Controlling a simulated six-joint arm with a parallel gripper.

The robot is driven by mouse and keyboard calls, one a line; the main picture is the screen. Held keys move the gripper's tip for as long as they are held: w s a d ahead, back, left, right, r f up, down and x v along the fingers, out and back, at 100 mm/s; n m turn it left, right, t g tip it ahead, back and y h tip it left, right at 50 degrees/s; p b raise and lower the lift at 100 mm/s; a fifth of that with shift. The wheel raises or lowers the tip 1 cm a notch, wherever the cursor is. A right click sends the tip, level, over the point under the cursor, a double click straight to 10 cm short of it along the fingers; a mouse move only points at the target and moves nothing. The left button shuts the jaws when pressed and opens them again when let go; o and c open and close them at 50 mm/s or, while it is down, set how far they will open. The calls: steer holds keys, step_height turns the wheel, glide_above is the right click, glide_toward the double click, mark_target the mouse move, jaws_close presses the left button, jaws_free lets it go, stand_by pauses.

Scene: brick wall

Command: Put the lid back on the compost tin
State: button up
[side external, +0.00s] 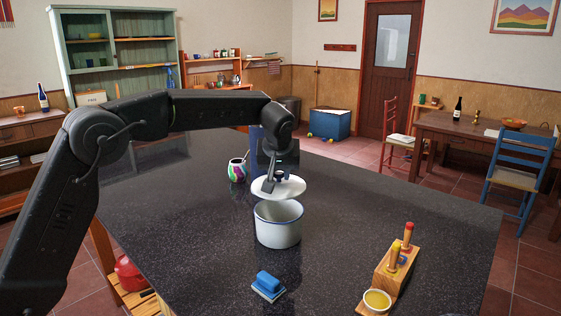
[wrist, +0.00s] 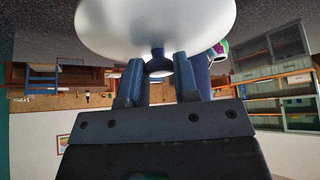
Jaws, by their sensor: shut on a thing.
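The compost tin (side external: 278,228) is a white round tin with a blue rim, standing open on the dark speckled counter. The white lid (side external: 290,187) with a dark knob is held above the tin, close over its far rim, and looks roughly level. My gripper (side external: 273,181) is shut on the lid's knob. In the wrist view the lid (wrist: 155,25) fills the top of the picture, and my gripper's fingers (wrist: 158,82) stand on both sides of its blue knob (wrist: 158,63). The exact gap between lid and tin is hard to tell.
A blue sponge or brush (side external: 268,286) lies in front of the tin. A wooden block with tools (side external: 393,265) and a small yellow-filled cup (side external: 377,300) stand at front right. A colourful mug (side external: 237,170) stands behind left. The counter right of the tin is clear.

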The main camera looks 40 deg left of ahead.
steer(key=shift+f, duration=3.25)
steer(key=shift+f, duration=0.15)
steer(key=o, duration=1.5)
steer(key=shift+r, duration=3.5)
steer(key=shift+c, duration=0.3)
jaws_close()
